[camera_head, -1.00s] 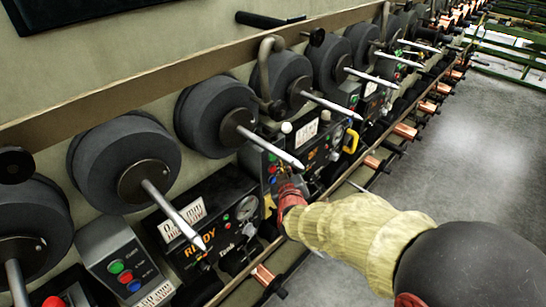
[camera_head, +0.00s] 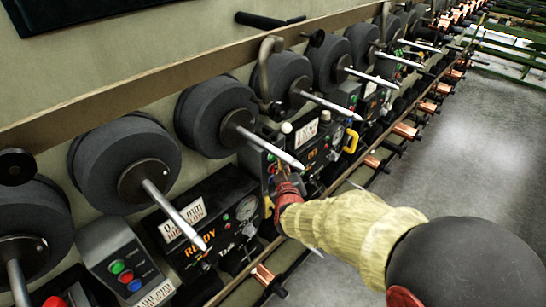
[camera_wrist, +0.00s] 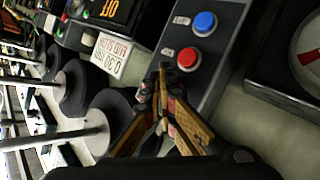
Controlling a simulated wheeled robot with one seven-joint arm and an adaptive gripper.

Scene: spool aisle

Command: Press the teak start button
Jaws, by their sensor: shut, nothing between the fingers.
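The "Teak" label (camera_head: 228,250) shows in the head view below the orange READY display (camera_head: 201,250). Right of that display is a grey control box (camera_head: 250,158), partly hidden by my gripper (camera_head: 283,180). In the wrist view this button panel (camera_wrist: 214,75) carries a blue button (camera_wrist: 204,22) and a red button (camera_wrist: 189,59). My gripper (camera_wrist: 163,75) is shut and empty, its tips beside the red button and over the panel edge. No green button shows on this panel in the wrist view; the fingers cover part of it. I cannot tell whether the tips touch anything.
Another box with green, red and blue buttons (camera_head: 124,273) stands at lower left. Dark spools (camera_head: 124,162) with protruding metal spindles (camera_head: 172,212) line the wall above. A white gauge (camera_wrist: 308,50) is at right in the wrist view. The floor (camera_head: 450,150) at right is clear.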

